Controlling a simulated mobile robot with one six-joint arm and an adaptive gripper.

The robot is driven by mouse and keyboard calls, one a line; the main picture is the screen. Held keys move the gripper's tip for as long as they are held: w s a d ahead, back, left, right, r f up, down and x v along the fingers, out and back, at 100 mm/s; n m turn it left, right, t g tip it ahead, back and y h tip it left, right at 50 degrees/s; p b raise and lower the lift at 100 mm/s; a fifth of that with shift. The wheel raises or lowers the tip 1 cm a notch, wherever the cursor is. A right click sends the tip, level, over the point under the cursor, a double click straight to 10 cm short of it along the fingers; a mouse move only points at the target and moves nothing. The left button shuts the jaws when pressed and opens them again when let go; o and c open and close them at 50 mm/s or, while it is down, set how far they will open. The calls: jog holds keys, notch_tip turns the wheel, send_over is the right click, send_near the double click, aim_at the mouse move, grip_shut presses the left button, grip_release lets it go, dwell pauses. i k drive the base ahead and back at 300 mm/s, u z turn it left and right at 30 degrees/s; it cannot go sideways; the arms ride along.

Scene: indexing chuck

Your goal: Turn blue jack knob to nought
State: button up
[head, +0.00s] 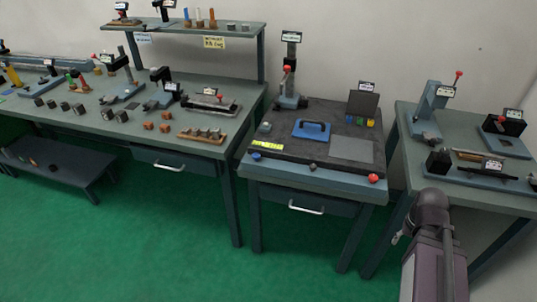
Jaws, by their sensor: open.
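A small round blue knob (256,156) sits at the front left corner of the middle workbench, beside a yellow marked strip (267,144). It is too small in the head view for any pointer or scale to be read. I cannot tell which mark it stands at. Part of my own arm rises at the lower right, in front of the right bench. I cannot make out my gripper's fingers, and nothing of my arm is near the blue knob.
A red knob (374,178) sits at the front right of the middle bench top. A blue handled plate (312,130) and a grey plate (351,149) lie on it. A column stand (290,80) rises behind. Open green floor (190,230) lies in front.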

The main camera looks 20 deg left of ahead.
aim_at(256, 156)
jog(key=z, duration=0.85)
jog(key=k, duration=1.1)
jog(key=u, duration=1.45)
jog(key=i, duration=0.45)
jog(key=z, duration=0.3)
